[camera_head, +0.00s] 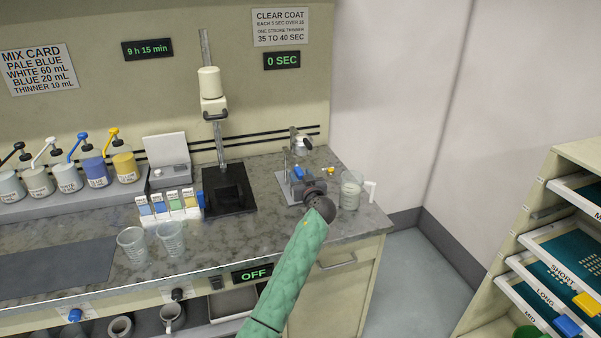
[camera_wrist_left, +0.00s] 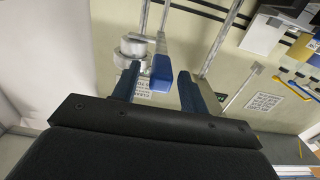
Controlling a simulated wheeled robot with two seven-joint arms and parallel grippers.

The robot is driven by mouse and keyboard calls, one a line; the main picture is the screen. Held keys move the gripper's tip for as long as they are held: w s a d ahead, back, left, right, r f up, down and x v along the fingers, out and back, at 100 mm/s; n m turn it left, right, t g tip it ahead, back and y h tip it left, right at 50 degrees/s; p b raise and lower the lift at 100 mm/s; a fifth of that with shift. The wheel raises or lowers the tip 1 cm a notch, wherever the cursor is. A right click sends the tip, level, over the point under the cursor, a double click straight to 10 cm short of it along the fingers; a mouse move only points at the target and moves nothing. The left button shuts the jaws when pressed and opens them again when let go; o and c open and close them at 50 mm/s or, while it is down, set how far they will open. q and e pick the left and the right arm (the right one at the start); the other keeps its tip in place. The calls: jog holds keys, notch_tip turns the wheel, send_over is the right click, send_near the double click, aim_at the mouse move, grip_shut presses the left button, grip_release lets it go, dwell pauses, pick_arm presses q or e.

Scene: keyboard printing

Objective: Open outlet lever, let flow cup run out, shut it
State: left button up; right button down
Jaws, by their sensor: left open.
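The metal flow cup (camera_head: 301,147) sits on its stand at the right end of the bench; it also shows in the left wrist view (camera_wrist_left: 134,48). A blue lever (camera_wrist_left: 162,69) hangs beside the cup in the wrist view, between the two dark fingers of my left gripper (camera_wrist_left: 158,78). The fingers are open, with a gap visible on the lever's right. In the head view my left gripper (camera_head: 303,184) is low at the stand, partly hidden by its own wrist. A clear beaker (camera_head: 350,190) stands right of it. My right gripper is out of view.
The timer display (camera_head: 282,60) reads 0 SEC. A black plate (camera_head: 229,189) with a vertical post lies left of the stand. Two clear cups (camera_head: 132,247) stand near the front edge. A drawer shelf (camera_head: 560,235) is at right.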

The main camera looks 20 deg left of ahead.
pick_arm(q)
jog(key=shift+w+a, duration=0.25)
jog(key=shift+w, duration=0.1)
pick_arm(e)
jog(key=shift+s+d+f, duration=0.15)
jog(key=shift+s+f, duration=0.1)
pick_arm(q)
grip_shut()
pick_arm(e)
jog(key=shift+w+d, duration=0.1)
pick_arm(q)
jog(key=shift+a+f, duration=0.1)
jog(key=shift+a, duration=0.05)
